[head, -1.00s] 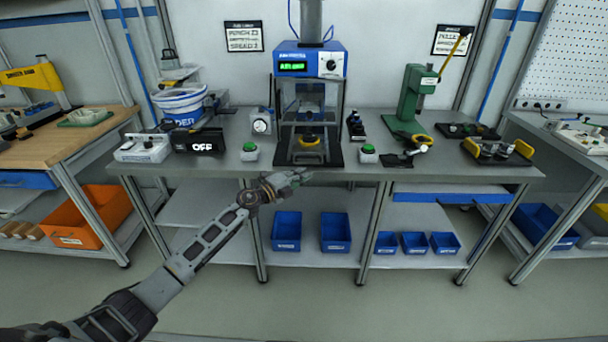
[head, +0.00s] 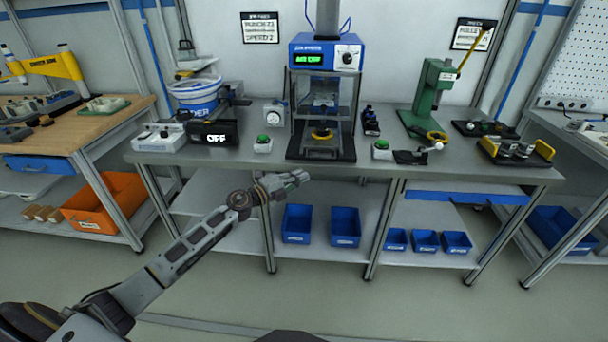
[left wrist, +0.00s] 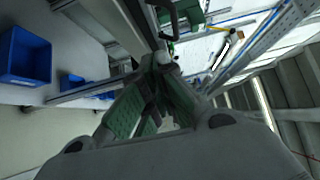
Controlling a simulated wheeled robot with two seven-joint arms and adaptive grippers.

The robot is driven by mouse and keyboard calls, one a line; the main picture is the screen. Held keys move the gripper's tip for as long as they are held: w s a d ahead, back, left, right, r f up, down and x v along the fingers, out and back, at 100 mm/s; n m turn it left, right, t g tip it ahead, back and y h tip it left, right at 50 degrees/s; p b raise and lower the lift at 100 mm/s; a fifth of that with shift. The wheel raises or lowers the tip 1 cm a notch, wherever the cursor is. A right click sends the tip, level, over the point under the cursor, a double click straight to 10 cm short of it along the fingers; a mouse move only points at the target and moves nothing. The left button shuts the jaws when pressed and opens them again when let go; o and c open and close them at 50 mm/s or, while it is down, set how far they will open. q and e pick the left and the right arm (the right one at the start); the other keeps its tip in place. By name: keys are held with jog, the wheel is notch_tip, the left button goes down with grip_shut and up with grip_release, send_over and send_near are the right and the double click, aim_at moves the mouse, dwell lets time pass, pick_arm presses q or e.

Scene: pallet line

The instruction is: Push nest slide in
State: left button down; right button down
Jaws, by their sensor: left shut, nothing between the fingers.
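The nest slide (head: 321,150) is at the foot of the blue-topped press (head: 325,55), between its uprights. A yellow ring-shaped part (head: 322,135) sits on it. How far in the slide sits is hard to tell. My left gripper (head: 302,177) is shut and empty. It appears at the bench's front edge, just below and left of the press in the picture, apart from the slide. The left wrist view shows its dark green-grey fingers (left wrist: 155,95) close together with nothing held. My right gripper is not in view.
Green buttons (head: 263,143) and (head: 381,148) flank the press on the bench (head: 225,158). A green hand press (head: 430,95) stands to the right. A box marked OFF (head: 210,133) stands left. Blue bins (head: 297,224) sit on the lower shelf.

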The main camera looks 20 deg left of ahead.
pick_arm(q)
jog(key=shift+v, duration=1)
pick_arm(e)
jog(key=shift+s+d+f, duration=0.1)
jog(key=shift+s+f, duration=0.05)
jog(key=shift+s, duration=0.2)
pick_arm(q)
jog(key=c, duration=2.2)
grip_release()
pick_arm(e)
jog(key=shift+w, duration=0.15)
